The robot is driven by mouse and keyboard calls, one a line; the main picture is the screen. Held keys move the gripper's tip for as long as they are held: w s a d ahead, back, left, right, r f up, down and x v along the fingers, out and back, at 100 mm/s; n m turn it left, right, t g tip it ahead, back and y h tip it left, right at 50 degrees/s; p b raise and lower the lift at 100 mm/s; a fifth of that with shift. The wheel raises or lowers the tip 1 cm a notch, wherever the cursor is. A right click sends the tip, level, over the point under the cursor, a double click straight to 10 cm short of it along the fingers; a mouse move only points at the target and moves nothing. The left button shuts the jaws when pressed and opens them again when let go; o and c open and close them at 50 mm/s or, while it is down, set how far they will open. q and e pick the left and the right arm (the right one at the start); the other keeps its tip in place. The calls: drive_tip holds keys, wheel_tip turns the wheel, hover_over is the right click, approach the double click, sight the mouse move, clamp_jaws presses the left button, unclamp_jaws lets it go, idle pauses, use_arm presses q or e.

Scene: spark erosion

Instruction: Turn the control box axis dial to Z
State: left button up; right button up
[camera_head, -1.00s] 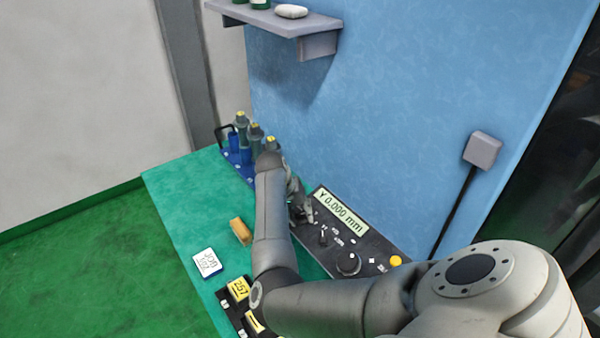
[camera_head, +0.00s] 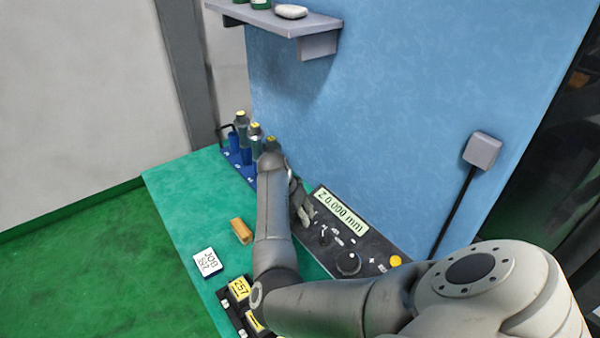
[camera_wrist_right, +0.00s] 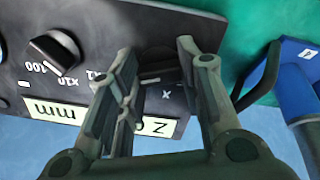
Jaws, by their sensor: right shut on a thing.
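The dark control box (camera_head: 375,252) stands on the teal bench against the blue wall. Its display (camera_head: 341,211) reads "Z 0.000 mm"; part of it shows upside down in the right wrist view (camera_wrist_right: 157,127). My right gripper (camera_head: 304,213) is at the box's left end. In the right wrist view its fingers (camera_wrist_right: 158,58) are on both sides of the dark axis dial (camera_wrist_right: 155,72), shut on it. The fingers hide much of the dial, and an "X" mark shows beside it. My left gripper is not in view.
A multiplier knob (camera_wrist_right: 55,50) marked x1, x10, x100 sits beside the axis dial. A large knob (camera_head: 348,263) and a yellow button (camera_head: 396,261) are farther right. A blue rack (camera_head: 236,157) of holders stands close to the box's left end.

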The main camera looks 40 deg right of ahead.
idle(0.3)
drive_tip(key=o, duration=1)
drive_tip(key=shift+r, duration=0.1)
drive_tip(key=v, duration=1.2)
